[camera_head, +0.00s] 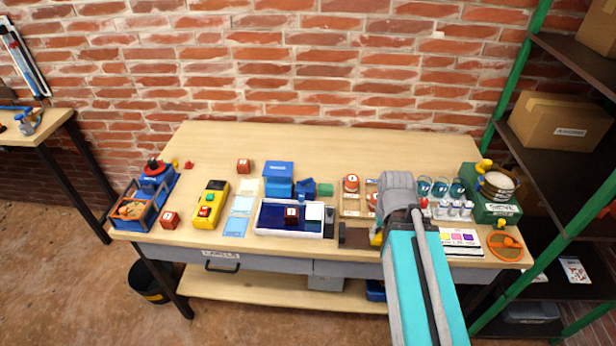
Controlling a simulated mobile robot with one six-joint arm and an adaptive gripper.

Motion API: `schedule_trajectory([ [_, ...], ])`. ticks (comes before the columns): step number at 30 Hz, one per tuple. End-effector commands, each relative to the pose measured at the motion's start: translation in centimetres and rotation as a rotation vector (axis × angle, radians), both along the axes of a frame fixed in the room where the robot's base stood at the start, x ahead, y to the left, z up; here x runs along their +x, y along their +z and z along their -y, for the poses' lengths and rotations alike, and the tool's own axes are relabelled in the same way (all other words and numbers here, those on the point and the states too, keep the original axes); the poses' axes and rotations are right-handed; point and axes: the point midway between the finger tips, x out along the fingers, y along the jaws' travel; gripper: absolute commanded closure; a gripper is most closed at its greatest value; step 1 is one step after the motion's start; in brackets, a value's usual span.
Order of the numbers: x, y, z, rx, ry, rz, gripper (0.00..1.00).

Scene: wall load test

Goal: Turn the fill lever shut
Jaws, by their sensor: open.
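A green machine (489,207) stands at the right end of the bench, with a round pale-topped pot on it. It has a yellow knob or handle (484,164) at its upper left and a small yellow part (503,222) low on its front. Which of these is the fill lever, and how it is turned, I cannot tell. My arm reaches in from the lower right.
Blue glasses (441,186) and small white pieces stand between my arm and the green machine. An orange round mat (505,246) lies at the front right corner. A white-rimmed tray (259,217) and a yellow button box (211,205) are further left. The bench's back is clear.

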Motion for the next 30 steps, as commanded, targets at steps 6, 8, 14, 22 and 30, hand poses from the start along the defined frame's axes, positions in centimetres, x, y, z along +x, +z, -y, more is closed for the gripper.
schedule_trajectory([
  [6,0.0,0.0,0.0,0.000,0.000,0.000,0.41],
  [8,0.0,0.0,0.0,0.000,0.001,0.000,0.30],
  [14,1.4,0.5,-0.6,0.000,0.023,0.000,0.00],
  [22,7.7,2.6,-2.9,0.000,0.137,0.000,0.00],
  [30,16.5,5.6,-10.0,0.000,0.323,0.000,0.00],
])
